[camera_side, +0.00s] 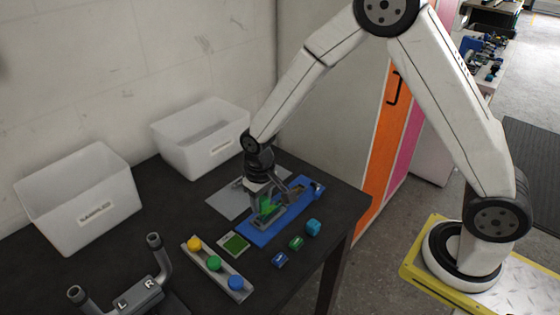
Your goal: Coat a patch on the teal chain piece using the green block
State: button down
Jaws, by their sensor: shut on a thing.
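A small teal piece (313,227) sits on the dark table just right of the mat, apart from the gripper. It is too small to tell for certain that it is the chain piece. Anything directly under my gripper is hidden.
A green block (296,243) and a blue block (279,260) lie near the teal piece. Two white bins (82,200) (200,138) stand behind. A handlebar (140,292) is front left.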

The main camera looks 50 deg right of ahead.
jog(key=shift+r, duration=2.9)
